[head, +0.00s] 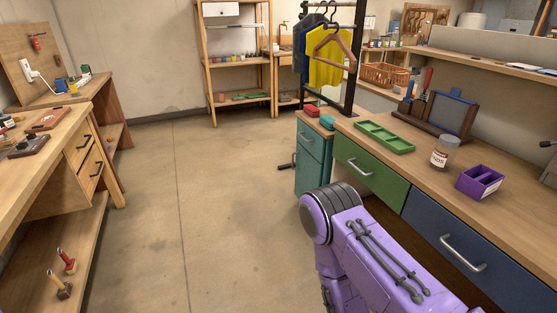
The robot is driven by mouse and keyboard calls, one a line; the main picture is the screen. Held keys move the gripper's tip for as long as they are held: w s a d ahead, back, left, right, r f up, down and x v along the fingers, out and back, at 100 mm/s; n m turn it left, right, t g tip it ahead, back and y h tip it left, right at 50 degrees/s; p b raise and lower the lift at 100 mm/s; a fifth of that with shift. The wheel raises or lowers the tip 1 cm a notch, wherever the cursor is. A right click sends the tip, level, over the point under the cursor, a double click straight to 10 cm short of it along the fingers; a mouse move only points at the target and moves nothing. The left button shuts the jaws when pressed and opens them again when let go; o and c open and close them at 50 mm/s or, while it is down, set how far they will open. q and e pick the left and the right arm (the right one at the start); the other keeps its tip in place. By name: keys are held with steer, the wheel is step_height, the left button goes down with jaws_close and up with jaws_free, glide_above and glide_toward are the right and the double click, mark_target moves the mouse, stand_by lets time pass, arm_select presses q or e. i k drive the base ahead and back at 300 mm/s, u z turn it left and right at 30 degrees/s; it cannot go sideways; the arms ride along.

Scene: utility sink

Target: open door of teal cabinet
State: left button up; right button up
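The teal cabinet (311,172) stands at the far end of the right-hand workbench, below the clothes rack. Its upper part carries a small metal handle, and the lower front looks closed from here, though its bottom is partly hidden by my purple arm. A small dark piece (286,166) sticks out at the cabinet's left edge; I cannot tell whether it is a door handle or something else. My purple arm comes in from the lower right, in front of the bench, with its elbow just below the cabinet. Neither gripper shows.
The right bench has a green drawer (370,172) and a blue drawer (470,250). A green tray (384,137), a jar (444,152) and a purple box (480,181) stand on top. A wooden workbench (50,150) is at left. The concrete floor (200,210) between is clear.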

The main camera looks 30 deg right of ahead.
mark_target(308, 171)
steer(key=u, duration=0.2)
steer(key=i, duration=1.75)
steer(key=z, duration=0.35)
steer(key=i, duration=1.05)
steer(key=z, duration=1.6)
steer(key=i, duration=0.85)
steer(key=z, duration=0.75)
